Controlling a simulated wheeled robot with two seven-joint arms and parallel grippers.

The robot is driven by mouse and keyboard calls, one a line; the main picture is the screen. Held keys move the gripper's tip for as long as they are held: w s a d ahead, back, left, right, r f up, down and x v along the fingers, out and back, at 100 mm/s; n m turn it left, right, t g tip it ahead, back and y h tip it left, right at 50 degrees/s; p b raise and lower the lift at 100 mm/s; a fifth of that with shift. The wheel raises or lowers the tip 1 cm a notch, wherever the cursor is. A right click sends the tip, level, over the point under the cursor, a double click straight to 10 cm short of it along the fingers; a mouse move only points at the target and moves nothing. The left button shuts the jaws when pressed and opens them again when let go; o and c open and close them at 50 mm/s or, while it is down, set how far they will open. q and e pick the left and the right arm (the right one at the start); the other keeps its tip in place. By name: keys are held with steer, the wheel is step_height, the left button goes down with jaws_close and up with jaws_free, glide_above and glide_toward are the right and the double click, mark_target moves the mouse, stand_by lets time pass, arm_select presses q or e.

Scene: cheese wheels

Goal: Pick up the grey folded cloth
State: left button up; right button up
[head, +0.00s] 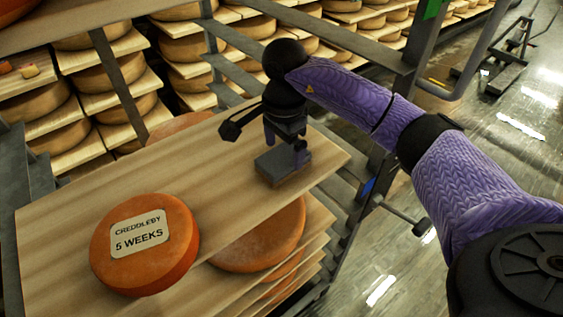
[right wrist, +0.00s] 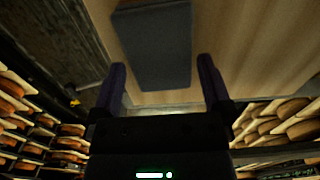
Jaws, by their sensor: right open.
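The grey folded cloth (head: 279,170) lies flat on the right end of the wooden shelf board, near its edge. In the right wrist view the cloth (right wrist: 153,45) shows as a dark grey block ahead of and partly between the fingertips. My right gripper (head: 284,152) is just above the cloth, pointing down. In the right wrist view my right gripper (right wrist: 160,80) is open, with one finger on each side and nothing held. I cannot tell whether the fingers touch the cloth. My left gripper is not in view.
An orange cheese wheel (head: 145,243) labelled "CREDDLEBY 5 WEEKS" sits on the board (head: 70,205), left of the cloth. More wheels (head: 260,240) lie on boards below. A metal rack frame (head: 340,45) stands behind and right. The board between wheel and cloth is clear.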

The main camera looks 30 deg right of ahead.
step_height(320, 180, down, 3)
steer(key=shift+r, duration=0.25)
steer(key=shift+c, duration=0.4)
steer(key=c, duration=0.8)
steer(key=shift+r, duration=0.25)
steer(key=shift+c, duration=0.2)
step_height(320, 180, up, 4)
steer(key=shift+f+p, duration=0.2)
steer(key=shift+p, duration=0.6)
steer(key=s+d+p, duration=0.1)
steer(key=s+p, duration=0.1)
steer(key=s, duration=1.6)
steer(key=shift+d+f, duration=0.2)
steer(key=shift+f, duration=0.05)
steer(key=o, duration=0.7)
steer(key=c, duration=0.4)
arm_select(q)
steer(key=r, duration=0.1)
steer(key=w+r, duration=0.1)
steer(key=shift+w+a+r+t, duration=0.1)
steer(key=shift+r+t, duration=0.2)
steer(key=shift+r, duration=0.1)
arm_select(e)
steer(key=shift+c, duration=0.8)
